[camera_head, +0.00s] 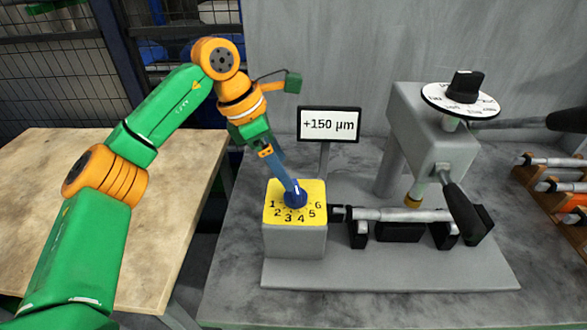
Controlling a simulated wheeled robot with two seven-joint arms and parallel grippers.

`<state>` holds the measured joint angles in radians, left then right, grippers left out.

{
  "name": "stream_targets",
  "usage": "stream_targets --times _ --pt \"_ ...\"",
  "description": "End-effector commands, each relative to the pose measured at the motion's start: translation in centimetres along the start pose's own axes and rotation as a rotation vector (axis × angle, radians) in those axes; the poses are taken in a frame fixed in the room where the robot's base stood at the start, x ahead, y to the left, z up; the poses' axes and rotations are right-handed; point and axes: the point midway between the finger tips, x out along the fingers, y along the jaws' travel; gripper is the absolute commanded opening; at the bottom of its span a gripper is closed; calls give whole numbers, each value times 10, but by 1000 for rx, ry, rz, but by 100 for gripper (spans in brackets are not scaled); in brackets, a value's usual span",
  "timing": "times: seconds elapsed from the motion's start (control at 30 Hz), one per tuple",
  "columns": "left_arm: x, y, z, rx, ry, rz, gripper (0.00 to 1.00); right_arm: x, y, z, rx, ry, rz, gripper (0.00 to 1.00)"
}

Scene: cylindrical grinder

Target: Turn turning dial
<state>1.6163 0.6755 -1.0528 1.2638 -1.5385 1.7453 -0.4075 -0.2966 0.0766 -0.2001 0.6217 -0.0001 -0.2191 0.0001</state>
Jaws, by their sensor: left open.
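The turning dial is a small blue knob (296,197) on the yellow top face (274,190) of a grey box, with the numbers 1 to 6 printed around it. A light pointer mark on the knob is too small to read exactly. My left gripper (293,186) reaches down from the upper left with its blue fingers at the knob. It is open, with the fingertips at or around the knob; I cannot tell whether they touch it. My right gripper is not in view.
A display (329,125) behind the box reads +150 µm. To the right, a grinder (426,130) carries a white disc with a black knob (466,86). A cylindrical workpiece (395,214) lies horizontally beside the box. A wooden table (165,230) stands at the left.

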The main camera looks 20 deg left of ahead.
Motion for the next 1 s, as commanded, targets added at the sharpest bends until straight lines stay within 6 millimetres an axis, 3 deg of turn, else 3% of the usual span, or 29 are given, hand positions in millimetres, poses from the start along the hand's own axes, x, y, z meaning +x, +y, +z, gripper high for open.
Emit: stream_targets --times 0.3,0.63,0.93,1.0 --pt "57 -1 0 0 2 -3 90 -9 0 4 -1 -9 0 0" --pt "67 0 0 1 -1 0 87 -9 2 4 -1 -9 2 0" --pt "66 -1 0 1 -1 -1 7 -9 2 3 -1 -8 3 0" --pt "66 -1 0 0 -1 0 7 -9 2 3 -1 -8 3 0"
